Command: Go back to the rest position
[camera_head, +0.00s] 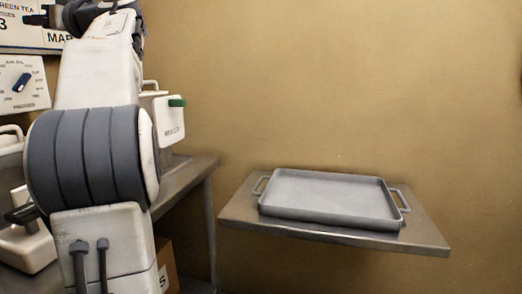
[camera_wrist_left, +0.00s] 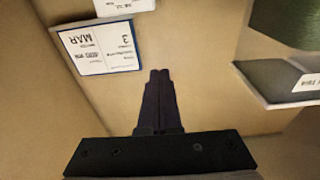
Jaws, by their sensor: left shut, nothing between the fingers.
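My left arm rises along the left side of the head view and bends at the top. My left gripper (camera_head: 36,19) is at the upper left corner there, in front of a wall sign. In the left wrist view the two dark fingers of the left gripper (camera_wrist_left: 159,76) lie together, shut and empty. They point toward bare tan wall and touch nothing that I can see. My right gripper is in neither view.
A dated sign (camera_wrist_left: 97,47) is on the wall near the fingers. A dial panel (camera_head: 18,84) and a white container with a green knob (camera_head: 168,118) are partly behind my arm. A grey tray (camera_head: 330,196) sits on a wall shelf (camera_head: 425,238) at right. The wall above it is clear.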

